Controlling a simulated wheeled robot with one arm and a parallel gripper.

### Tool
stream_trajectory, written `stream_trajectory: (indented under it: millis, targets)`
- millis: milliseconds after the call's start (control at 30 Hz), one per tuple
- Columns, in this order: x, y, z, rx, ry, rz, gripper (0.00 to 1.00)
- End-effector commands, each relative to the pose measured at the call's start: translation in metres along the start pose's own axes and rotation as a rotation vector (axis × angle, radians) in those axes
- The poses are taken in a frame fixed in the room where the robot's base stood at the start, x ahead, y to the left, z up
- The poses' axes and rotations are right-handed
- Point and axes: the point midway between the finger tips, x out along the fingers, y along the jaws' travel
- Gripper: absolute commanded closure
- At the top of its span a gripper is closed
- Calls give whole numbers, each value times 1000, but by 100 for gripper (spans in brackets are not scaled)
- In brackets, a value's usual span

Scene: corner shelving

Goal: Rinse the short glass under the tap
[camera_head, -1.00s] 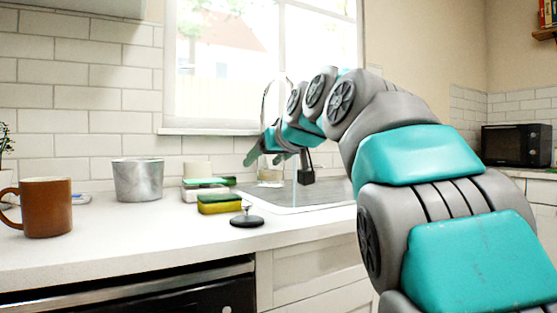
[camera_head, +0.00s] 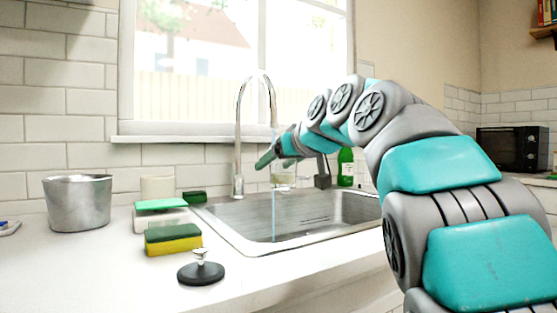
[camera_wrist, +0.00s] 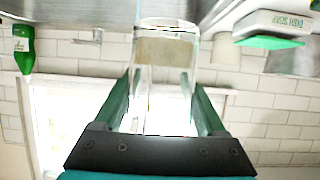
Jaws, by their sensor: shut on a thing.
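The short glass (camera_head: 283,182) is clear and held over the sink (camera_head: 310,212). My gripper (camera_head: 276,160) is shut on it; the wrist view shows the glass (camera_wrist: 165,75) between both green fingers (camera_wrist: 163,105). The tap (camera_head: 239,140) is a tall curved metal spout behind the sink, left of my gripper. A thin blue stream of water (camera_head: 273,215) falls into the basin. In the head view it passes along the glass's left side; I cannot tell whether it enters the glass.
A green bottle (camera_head: 346,168) stands behind the sink. Left of the sink are a yellow-green sponge (camera_head: 172,240), a white box with a green top (camera_head: 160,216), a metal pot (camera_head: 77,203) and a black sink plug (camera_head: 201,270). A dark microwave (camera_head: 512,148) stands far right.

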Motion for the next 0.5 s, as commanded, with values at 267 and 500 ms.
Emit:
stream_trajectory:
  millis: [267,500]
  targets:
    - [22,11,-6,3,1,0,100]
    - [40,18,-10,2,1,1,100]
